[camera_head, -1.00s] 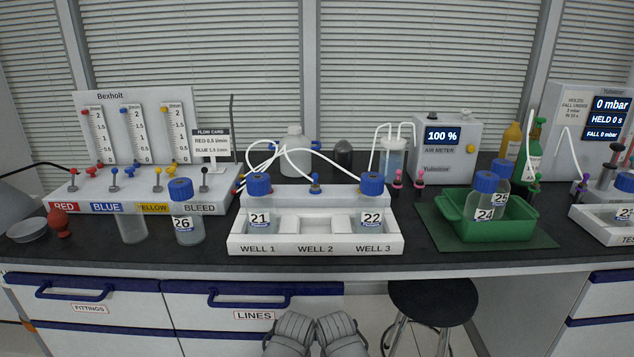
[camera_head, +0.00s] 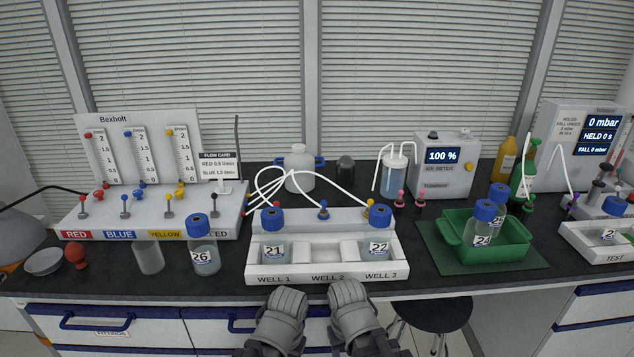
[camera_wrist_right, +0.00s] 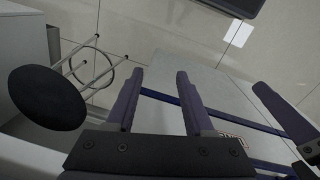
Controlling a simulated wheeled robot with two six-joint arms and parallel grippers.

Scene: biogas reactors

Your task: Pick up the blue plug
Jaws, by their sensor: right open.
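A small blue plug-like piece (camera_head: 323,211) stands upright on the back ledge of the white three-well rack (camera_head: 328,280), behind WELL 2. A white tube runs close to it; I cannot tell whether it is joined. Whether this is the task's blue plug is not certain at this size. My left gripper (camera_head: 284,302) and right gripper (camera_head: 347,296) are side by side in front of the rack, below the bench edge, apart from the piece. In the right wrist view my right gripper (camera_wrist_right: 158,72) is open and empty. The left jaws are hidden.
Blue-capped bottles 21 (camera_head: 272,250) and 22 (camera_head: 379,248) sit in WELL 1 and WELL 3. Bottle 26 (camera_head: 204,262) stands left of the rack. A green tray (camera_head: 462,257) holds two bottles at right. A stool (camera_head: 432,315) is below the bench.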

